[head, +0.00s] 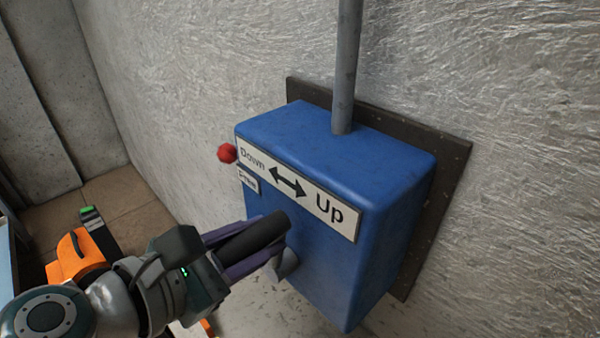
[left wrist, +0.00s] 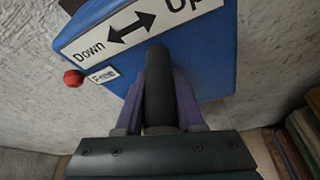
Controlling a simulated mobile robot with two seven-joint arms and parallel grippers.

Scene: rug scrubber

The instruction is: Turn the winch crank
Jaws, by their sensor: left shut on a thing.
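The winch is a blue box (head: 330,260) on the wall, with a white label (head: 300,190) reading "Down", a double arrow and "Up". Its crank has a black handle (head: 257,236) that sticks out in front of the box, and a grey metal part (head: 284,264) shows beside it at the box face. My left gripper (head: 250,245) is shut on the black handle, with a purple finger on each side. In the left wrist view the handle (left wrist: 159,90) stands between the two fingers. The rest of the crank is partly hidden behind the gripper. My right gripper is not in view.
A red knob (head: 227,153) sticks out at the box's left side. A dark backing plate (head: 440,170) lies behind the box on the rough grey wall, and a grey pipe (head: 346,70) rises from its top. Tiled floor (head: 115,205) is open at left.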

